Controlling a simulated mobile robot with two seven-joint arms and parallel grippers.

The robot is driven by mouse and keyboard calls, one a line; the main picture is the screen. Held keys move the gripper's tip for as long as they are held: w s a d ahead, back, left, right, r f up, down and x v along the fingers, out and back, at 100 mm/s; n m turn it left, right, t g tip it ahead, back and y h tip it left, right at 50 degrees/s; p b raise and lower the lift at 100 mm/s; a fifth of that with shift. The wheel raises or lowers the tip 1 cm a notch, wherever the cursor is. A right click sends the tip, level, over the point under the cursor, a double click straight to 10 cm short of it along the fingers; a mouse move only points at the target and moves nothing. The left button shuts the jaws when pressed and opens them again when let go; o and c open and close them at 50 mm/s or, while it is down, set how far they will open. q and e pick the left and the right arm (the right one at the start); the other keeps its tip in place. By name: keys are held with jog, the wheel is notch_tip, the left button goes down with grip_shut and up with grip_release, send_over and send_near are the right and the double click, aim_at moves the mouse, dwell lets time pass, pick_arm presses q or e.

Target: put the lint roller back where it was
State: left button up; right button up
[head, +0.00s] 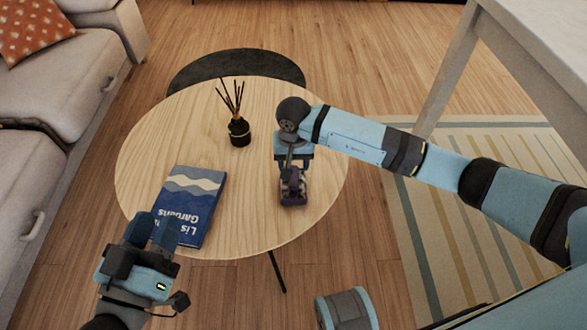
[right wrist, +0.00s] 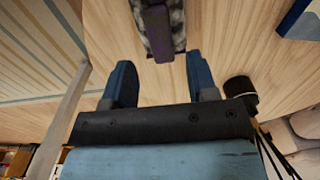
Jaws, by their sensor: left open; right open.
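The lint roller (head: 292,190), dark purple with a mottled grey part, lies on the round wooden table (head: 255,225) near its right side. My right gripper (head: 294,160) is open over the table, at the far end of the roller. In the right wrist view the roller (right wrist: 163,28) lies just ahead of my open fingertips (right wrist: 160,70), roughly centred, with no finger visibly gripping it. My left gripper (head: 150,229) is open and empty, near the table's front left edge by the book.
A blue book (head: 187,205) lies at the table's front left. A black reed diffuser (head: 239,131) with sticks stands behind it; it also shows in the right wrist view (right wrist: 240,92). A sofa (head: 70,80) stands left.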

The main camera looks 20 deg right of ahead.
aim_at(294, 177)
pick_arm(q)
notch_tip(294, 177, up, 2)
jog(key=shift+a+r+t+p, duration=0.1)
jog(key=shift+r+t+p, duration=0.05)
jog(key=shift+t+p, duration=0.35)
pick_arm(e)
notch_tip(294, 177, up, 5)
jog(key=shift+f, duration=0.1)
